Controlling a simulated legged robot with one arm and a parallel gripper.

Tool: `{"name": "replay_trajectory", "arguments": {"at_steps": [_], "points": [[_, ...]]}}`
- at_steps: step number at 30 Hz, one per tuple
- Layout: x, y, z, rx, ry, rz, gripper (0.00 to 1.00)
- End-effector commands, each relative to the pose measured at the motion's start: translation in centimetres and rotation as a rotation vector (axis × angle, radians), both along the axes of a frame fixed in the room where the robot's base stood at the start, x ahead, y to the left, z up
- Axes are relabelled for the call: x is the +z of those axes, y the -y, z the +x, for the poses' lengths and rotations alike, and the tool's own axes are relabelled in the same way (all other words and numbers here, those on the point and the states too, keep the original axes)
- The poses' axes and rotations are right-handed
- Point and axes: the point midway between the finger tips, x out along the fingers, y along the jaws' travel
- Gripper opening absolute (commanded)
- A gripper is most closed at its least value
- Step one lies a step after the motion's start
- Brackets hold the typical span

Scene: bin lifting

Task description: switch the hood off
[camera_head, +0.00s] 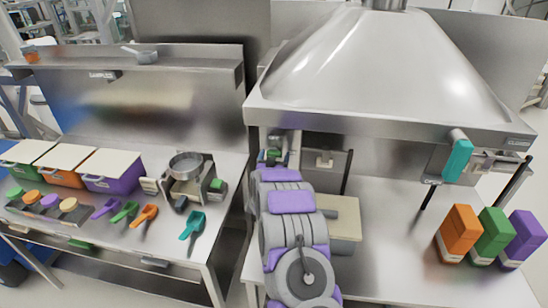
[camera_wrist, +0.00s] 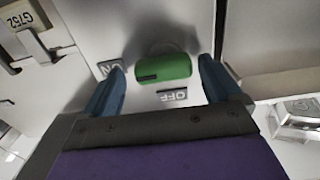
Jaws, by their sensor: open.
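The steel hood (camera_head: 370,70) hangs over the right bench in the head view. A green switch handle (camera_wrist: 163,68) lies across a pale panel (camera_wrist: 145,95) in the wrist view. An upside-down OFF label (camera_wrist: 172,95) is just below the handle, and a partly hidden label ending in N (camera_wrist: 108,66) is to its left. My gripper (camera_wrist: 162,70) is open, with one blue finger on each side of the handle and gaps beside it. How deep the fingertips reach is unclear. In the head view, a small green part (camera_head: 272,155) shows past my arm, which hides the gripper.
Orange (camera_head: 458,235), green (camera_head: 492,238) and purple (camera_head: 524,238) boxes stand at the right. A teal piece (camera_head: 458,160) hangs at the hood's right edge. The left bench holds bins, scoops and a steel pot (camera_head: 186,165).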

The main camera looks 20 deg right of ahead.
Motion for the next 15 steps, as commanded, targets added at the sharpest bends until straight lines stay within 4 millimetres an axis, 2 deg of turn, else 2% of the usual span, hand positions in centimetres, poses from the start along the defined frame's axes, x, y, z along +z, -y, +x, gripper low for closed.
{"name": "replay_trajectory", "arguments": {"at_steps": [12, 15], "points": [[0.06, 0.1, 0.54, 0.001, 0.001, -0.003, 0.92], [0.03, 0.2, 0.53, 0.001, 0.0, -0.001, 0.84]]}}
